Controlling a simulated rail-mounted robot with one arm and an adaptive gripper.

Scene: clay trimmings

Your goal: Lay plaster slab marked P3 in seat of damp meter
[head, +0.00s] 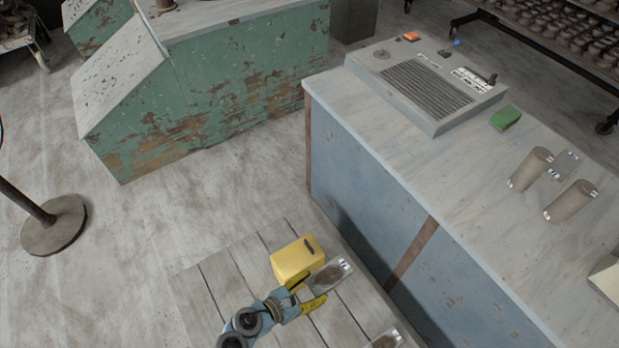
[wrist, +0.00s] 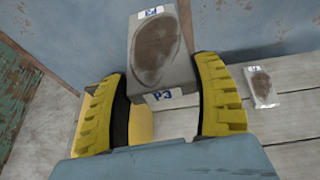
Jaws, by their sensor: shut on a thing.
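The plaster slab marked P3 (wrist: 157,52) is a grey plate with a dark brown oval patch and a P3 label at its near end. My gripper (wrist: 164,80) is shut on it, with one yellow finger on each side. In the head view the slab (head: 328,276) is in my gripper (head: 313,289), over the plank table beside a yellow block. The damp meter seems to be the grey sloped device (head: 427,90) on the blue bench, with a ribbed dark panel and an orange button. I cannot tell which part is its seat.
The yellow block (head: 297,260) stands close to my gripper. Another slab (wrist: 262,87) lies on the planks to the right. The blue bench (head: 400,160) also holds a green block (head: 506,117) and two cylinders (head: 530,170) (head: 571,202). Its top in front of the meter is clear.

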